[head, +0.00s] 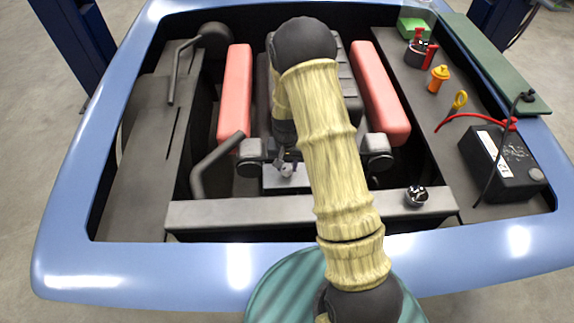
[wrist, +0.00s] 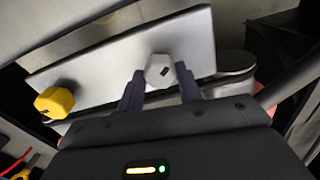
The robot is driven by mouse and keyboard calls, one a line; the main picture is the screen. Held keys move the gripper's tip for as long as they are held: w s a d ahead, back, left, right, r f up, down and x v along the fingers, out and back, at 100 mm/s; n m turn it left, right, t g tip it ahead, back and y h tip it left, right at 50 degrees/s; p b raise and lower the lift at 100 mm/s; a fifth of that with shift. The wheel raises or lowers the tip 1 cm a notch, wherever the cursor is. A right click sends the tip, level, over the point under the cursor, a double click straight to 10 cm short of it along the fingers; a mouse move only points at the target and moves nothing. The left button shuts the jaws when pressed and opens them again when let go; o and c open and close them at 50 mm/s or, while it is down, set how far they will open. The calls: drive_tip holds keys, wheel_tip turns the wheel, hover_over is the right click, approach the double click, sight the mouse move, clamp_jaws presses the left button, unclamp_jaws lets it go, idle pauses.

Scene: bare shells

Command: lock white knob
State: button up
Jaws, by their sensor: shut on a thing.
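The white knob (wrist: 159,70) is a small faceted knob with a short dark mark on its face, set on a pale metal plate (wrist: 105,62). In the wrist view my gripper (wrist: 160,84) has one finger on each side of the knob and is shut on it. In the head view my gripper (head: 284,160) points down into the engine bay at the white knob (head: 287,171), which shows just beside the fingers. A yellow knob (wrist: 55,102) sits at the left end of the same plate in the wrist view.
A blue car body rim (head: 240,278) surrounds the bay. Red covers (head: 234,95) (head: 380,95) flank the dark engine. A grey crossbar (head: 250,214) runs in front of the plate. A black battery (head: 500,163) with red cable stands at the right. My arm hides the middle.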

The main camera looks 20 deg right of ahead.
sight(287, 167)
drive_tip(key=m, duration=0.3)
drive_tip(key=shift+m, duration=0.4)
drive_tip(key=m, duration=0.4)
idle(0.3)
drive_tip(key=o, duration=1)
wheel_tip(287, 167, up, 17)
drive_tip(key=shift+r+b, duration=0.2)
drive_tip(key=shift+b, duration=0.25)
